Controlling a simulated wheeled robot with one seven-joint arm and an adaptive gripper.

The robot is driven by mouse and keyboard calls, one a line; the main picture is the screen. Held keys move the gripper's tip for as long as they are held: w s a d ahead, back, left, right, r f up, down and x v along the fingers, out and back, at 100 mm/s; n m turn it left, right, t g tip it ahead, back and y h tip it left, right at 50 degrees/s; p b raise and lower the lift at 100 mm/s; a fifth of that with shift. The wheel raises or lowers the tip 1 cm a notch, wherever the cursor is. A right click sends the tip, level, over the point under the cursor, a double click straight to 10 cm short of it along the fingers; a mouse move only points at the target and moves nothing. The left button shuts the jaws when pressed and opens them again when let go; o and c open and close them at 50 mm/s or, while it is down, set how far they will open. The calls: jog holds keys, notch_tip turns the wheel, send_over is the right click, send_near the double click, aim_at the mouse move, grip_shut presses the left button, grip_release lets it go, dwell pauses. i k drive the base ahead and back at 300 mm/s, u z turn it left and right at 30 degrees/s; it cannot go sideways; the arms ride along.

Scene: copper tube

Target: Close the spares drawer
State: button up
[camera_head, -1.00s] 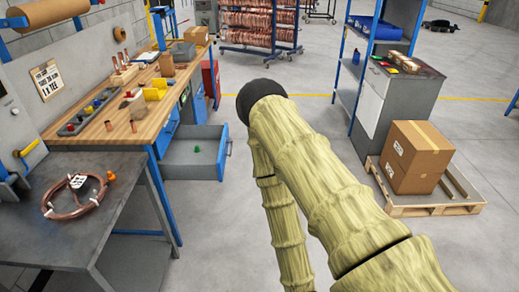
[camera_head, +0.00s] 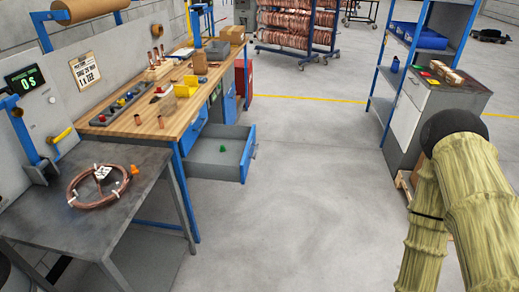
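The spares drawer (camera_head: 217,157) is a grey tray with a blue front (camera_head: 248,153), pulled out from under the wooden workbench (camera_head: 135,122). A small green item (camera_head: 222,149) lies inside it. Another blue drawer front (camera_head: 194,127) beside it sits closer in under the bench top. My arm, in a yellowish ribbed cover, fills the lower right, well apart from the drawer. My gripper cannot be made out in this view.
A dark metal table (camera_head: 130,215) with a copper coil (camera_head: 98,187) stands at the near left. A blue shelf unit and grey cabinet (camera_head: 425,110) stand at the right. The floor (camera_head: 310,190) between drawer and cabinet is clear. Copper racks (camera_head: 298,25) stand at the back.

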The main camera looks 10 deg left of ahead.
aim_at(205, 160)
jog(key=i, duration=1.15)
jog(key=u, duration=0.7)
